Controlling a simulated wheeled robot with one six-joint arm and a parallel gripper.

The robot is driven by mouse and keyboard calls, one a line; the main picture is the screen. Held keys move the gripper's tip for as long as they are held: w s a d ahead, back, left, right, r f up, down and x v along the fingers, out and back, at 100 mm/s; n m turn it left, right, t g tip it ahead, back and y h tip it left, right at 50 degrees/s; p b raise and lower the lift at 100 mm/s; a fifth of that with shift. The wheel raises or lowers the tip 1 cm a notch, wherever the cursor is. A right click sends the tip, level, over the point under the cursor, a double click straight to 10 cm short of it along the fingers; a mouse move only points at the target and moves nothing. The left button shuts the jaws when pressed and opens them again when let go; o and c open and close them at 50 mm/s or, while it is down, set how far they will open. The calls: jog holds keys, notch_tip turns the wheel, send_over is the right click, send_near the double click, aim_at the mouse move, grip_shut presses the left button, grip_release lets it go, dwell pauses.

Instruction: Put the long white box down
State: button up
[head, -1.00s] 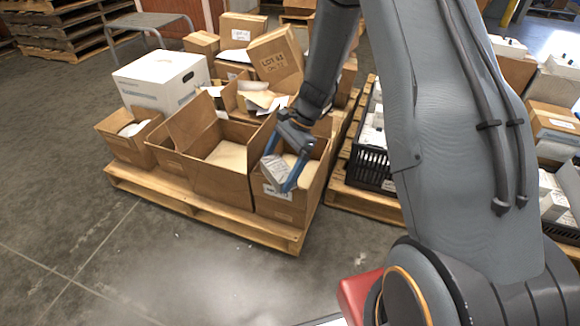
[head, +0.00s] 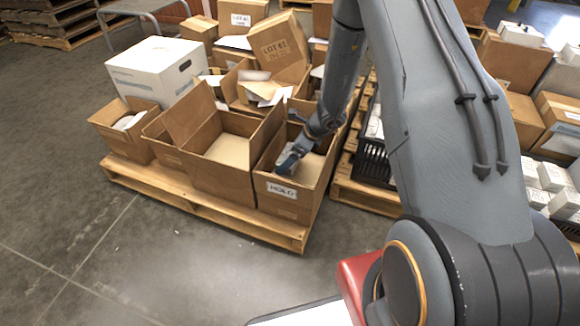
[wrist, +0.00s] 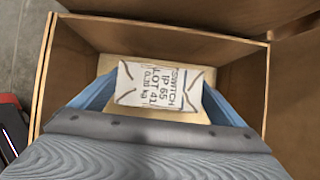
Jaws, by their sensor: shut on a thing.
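The long white box (wrist: 160,88) is between the blue fingers of my gripper (wrist: 158,98) in the wrist view. Its face carries printed text with "SWITCH", "IP 65" and "LOT 41". My gripper (head: 289,160) is shut on it and reaches down into the open brown carton (head: 282,197) labelled "HOLD". The carton's walls also surround the box in the wrist view (wrist: 165,38). A tan surface (wrist: 115,62) lies below the box; I cannot tell whether the box touches it. In the head view the box is mostly hidden by my gripper and the carton wall.
The carton stands at the front right corner of a wooden pallet (head: 225,213). A larger open carton (head: 215,170) adjoins it on the left. A white box with a handle slot (head: 150,75) stands behind. A black crate (head: 372,163) is to the right. The front floor is clear.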

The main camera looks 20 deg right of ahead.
jog(key=shift+f+b, duration=0.65)
jog(key=shift+f, duration=1.3)
jog(key=shift+f, duration=0.2)
jog(key=o, duration=1)
jog(key=shift+r, duration=0.2)
jog(key=shift+d+r, duration=0.1)
jog(key=shift+r, duration=0.2)
jog(key=p+v, duration=0.4)
jog(key=v, duration=0.7)
jog(key=shift+s+r, duration=0.15)
